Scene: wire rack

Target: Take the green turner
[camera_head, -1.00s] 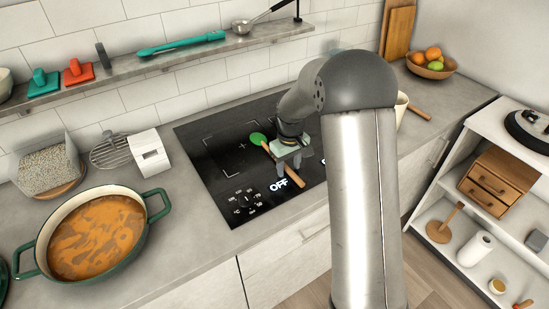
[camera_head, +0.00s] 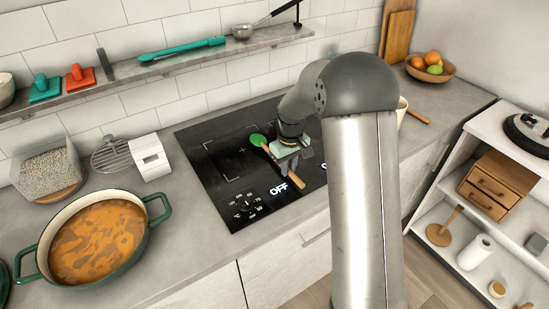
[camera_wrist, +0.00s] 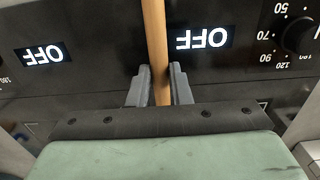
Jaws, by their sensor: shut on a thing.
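The green turner has a green head (camera_head: 258,140) and a long wooden handle, and is over the black cooktop in the head view. My gripper (camera_head: 279,158) is at the middle of the turner, covering part of its handle. In the wrist view, the wooden handle (camera_wrist: 156,40) runs between the two grey fingers of my gripper (camera_wrist: 159,72), which are shut on it. The green head is outside the wrist view. I cannot tell whether the turner still touches the cooktop.
A green pot of orange soup (camera_head: 155,196) stands left of the cooktop (camera_head: 215,160). A wall shelf (camera_head: 150,70) holds a teal utensil and other items behind. A fruit bowl (camera_head: 430,73) is at the back right. My arm hides part of the right counter.

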